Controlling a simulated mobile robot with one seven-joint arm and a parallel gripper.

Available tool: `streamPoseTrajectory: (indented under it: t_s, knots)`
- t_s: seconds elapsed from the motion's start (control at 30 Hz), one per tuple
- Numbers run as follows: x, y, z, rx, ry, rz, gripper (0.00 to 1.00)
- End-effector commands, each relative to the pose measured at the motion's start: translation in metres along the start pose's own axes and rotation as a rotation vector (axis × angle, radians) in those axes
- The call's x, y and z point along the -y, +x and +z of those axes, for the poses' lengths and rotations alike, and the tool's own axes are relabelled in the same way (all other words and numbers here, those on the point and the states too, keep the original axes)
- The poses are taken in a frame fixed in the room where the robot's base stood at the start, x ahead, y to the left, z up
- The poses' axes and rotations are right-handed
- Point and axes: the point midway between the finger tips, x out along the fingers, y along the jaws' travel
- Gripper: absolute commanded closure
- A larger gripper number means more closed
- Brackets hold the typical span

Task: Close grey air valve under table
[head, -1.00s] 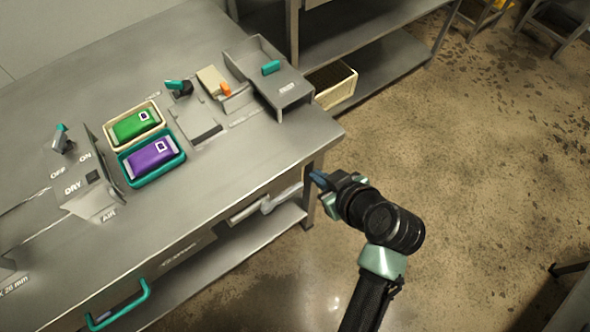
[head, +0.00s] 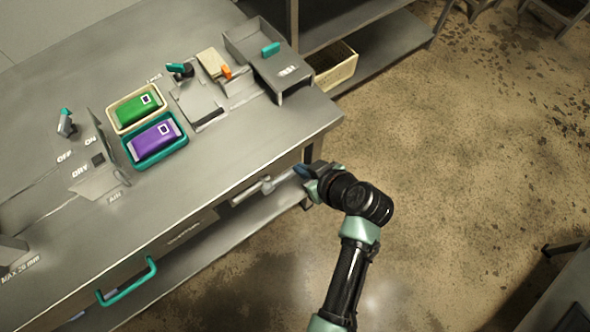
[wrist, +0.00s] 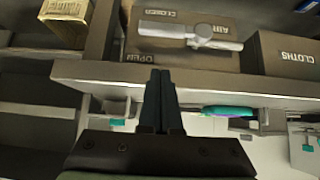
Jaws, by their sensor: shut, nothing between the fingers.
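The grey air valve (head: 262,187) is under the table's front edge, left of my gripper (head: 300,171) in the head view. In the wrist view the valve (wrist: 190,32) is a light grey lever lying across a brown panel marked AIR, CLOSED and OPEN, with the lettering upside down. The lever lies roughly level in that picture, between the two position labels. My gripper (wrist: 160,75) is shut and empty, its dark fingers together. Its tips overlap the panel's edge in the wrist view, apart from the lever.
The steel table (head: 235,150) carries a green pouch (head: 138,108) and a purple pouch (head: 154,141) in trays. A teal drawer handle (head: 128,283) juts out at the front left. A CLOTHS panel (wrist: 290,57) adjoins the valve panel.

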Motion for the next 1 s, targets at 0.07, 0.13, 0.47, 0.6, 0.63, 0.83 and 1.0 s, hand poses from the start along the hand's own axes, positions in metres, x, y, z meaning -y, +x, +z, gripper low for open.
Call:
streamPoseTrajectory:
  t_s: [0.07,0.13,0.47,0.6,0.63,0.83,1.0]
  knots:
    - [0.000,0.018,0.000,0.001,-0.001,-0.002,1.00]
    - [0.000,0.032,0.000,0.001,-0.001,-0.003,1.00]
    - [0.000,0.066,0.024,0.001,0.002,0.001,1.00]
    - [-0.001,0.069,0.028,0.000,0.000,0.002,1.00]
    - [-0.001,0.069,0.028,0.000,0.000,0.002,1.00]
    - [-0.001,0.070,0.028,0.000,0.000,0.002,1.00]
    - [0.000,0.070,0.029,0.000,0.000,0.002,1.00]
